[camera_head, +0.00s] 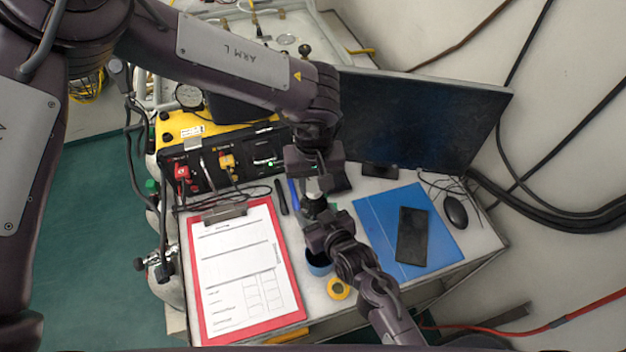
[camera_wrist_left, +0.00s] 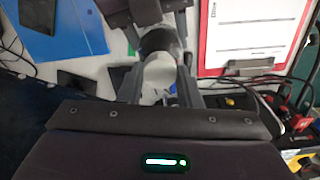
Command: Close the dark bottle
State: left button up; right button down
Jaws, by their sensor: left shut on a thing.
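My left gripper (camera_head: 315,185) reaches down over the middle of the desk. It is shut on a pale, cap-like piece (camera_wrist_left: 160,75), which shows between its fingers in the left wrist view. Beyond this piece is a dark round part (camera_wrist_left: 158,40), which looks like the dark bottle. Whether the two touch or are apart, I cannot tell. My right gripper (camera_head: 322,228) comes in from the lower right, just below the left one, close to the bottle. Its fingers are mostly hidden, so its grip is unclear.
A red clipboard (camera_head: 298,300) lies at left, a blue folder (camera_head: 375,225) with a dark tablet (camera_head: 412,236) at right. A blue cup (camera_head: 318,266) and a yellow tape roll (camera_head: 339,289) stand near the front. A monitor (camera_head: 420,115) and yellow air panel (camera_head: 185,131) are behind.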

pick_arm(q)
jog(key=shift+s+r+m, duration=0.1)
jog(key=shift+m, duration=0.9)
jog(key=o, duration=0.9)
jog(key=shift+r, duration=2.25)
jog(key=shift+c, duration=0.2)
